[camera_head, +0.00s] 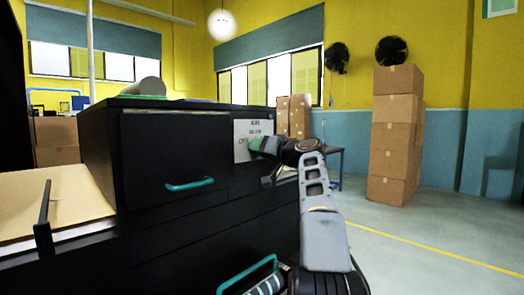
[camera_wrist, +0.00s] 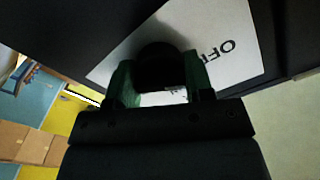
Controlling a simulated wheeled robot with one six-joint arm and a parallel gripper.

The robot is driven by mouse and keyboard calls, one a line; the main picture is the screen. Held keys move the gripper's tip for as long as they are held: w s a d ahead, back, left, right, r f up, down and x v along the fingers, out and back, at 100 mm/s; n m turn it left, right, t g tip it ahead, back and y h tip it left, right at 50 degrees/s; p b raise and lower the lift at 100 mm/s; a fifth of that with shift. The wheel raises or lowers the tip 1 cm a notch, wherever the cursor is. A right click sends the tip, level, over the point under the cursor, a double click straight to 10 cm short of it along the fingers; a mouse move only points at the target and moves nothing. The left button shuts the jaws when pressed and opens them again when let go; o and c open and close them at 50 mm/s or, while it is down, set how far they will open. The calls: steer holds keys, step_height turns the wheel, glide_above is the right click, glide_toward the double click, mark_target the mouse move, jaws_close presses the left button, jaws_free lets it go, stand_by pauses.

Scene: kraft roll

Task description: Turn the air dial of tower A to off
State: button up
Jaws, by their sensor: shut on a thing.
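The air dial (camera_wrist: 160,68) is a dark round knob in front of a white label plate (camera_wrist: 220,40) in the wrist view. Part of the word "OFF" reads on the plate, and the rest is hidden by the knob and my fingers. My gripper (camera_wrist: 158,85) has a green finger on each side of the knob and is shut on it. In the head view my gripper (camera_head: 262,147) reaches the plate (camera_head: 243,139) on the black cabinet, tower A as far as I can tell. The knob is hidden there, and its pointer setting cannot be read.
A grey roll (camera_head: 150,87) lies on top. Stacked cardboard boxes (camera_head: 394,135) stand at the right. The floor (camera_head: 430,235) there is clear, with a yellow line.

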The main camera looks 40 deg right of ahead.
steer(key=o, duration=0.9)
steer(key=s, duration=0.4)
steer(key=s+d+b, duration=0.1)
steer(key=s, duration=0.4)
steer(key=s+d, duration=0.1)
steer(key=s, duration=0.3)
steer(key=shift+s+d, duration=0.2)
steer(key=shift+s, duration=0.15)
